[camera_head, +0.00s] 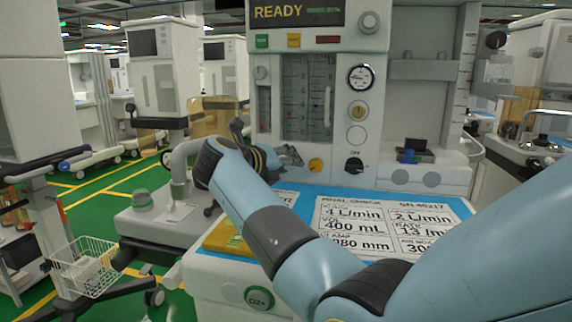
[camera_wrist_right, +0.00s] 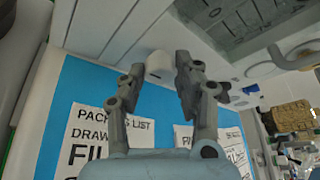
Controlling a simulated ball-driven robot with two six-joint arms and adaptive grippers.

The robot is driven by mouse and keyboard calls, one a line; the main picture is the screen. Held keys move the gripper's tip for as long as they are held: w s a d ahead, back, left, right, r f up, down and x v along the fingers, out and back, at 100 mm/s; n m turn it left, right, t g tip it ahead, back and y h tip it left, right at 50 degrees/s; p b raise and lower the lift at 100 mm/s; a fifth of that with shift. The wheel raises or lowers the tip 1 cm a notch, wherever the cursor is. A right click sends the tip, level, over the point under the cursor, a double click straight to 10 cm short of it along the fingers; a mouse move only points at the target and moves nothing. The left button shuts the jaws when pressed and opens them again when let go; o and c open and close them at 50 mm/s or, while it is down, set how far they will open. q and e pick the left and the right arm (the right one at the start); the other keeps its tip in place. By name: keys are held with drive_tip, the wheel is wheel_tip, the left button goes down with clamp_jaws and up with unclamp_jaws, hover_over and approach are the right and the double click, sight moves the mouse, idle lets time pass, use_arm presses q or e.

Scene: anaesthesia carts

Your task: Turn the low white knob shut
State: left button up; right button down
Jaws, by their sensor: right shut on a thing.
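The low white knob (camera_wrist_right: 158,66) shows in the right wrist view, on the pale machine front just above the blue mat. My right gripper (camera_wrist_right: 159,72) has one finger on each side of it and is shut on it. In the head view my right gripper (camera_head: 289,156) is at the lower left of the machine's front panel, left of a yellow knob (camera_head: 316,165). The white knob is hidden there behind the gripper. My left gripper is not in view.
A black knob marked OFF (camera_head: 354,165) sits right of the yellow one, below a round gauge (camera_head: 360,77). Printed sheets (camera_head: 385,228) lie on the blue mat. A yellow tray-like item (camera_head: 226,238) is at the left. A wire basket (camera_head: 88,268) hangs further left.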

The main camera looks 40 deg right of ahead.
drive_tip(key=shift+s+r+m+t+y, duration=0.1)
drive_tip(key=shift+m+t+y, duration=0.3)
drive_tip(key=shift+m+y, duration=0.55)
drive_tip(key=shift+d+m+t+y+p, duration=0.1)
drive_tip(key=shift+m+t+y+p, duration=0.35)
drive_tip(key=shift+m, duration=0.7)
drive_tip(key=shift+s, duration=0.1)
drive_tip(key=c, duration=0.9)
unclamp_jaws()
drive_tip(key=shift+c, duration=0.2)
drive_tip(key=v, duration=0.7)
drive_tip(key=shift+s+r, duration=0.1)
drive_tip(key=shift+s, duration=0.1)
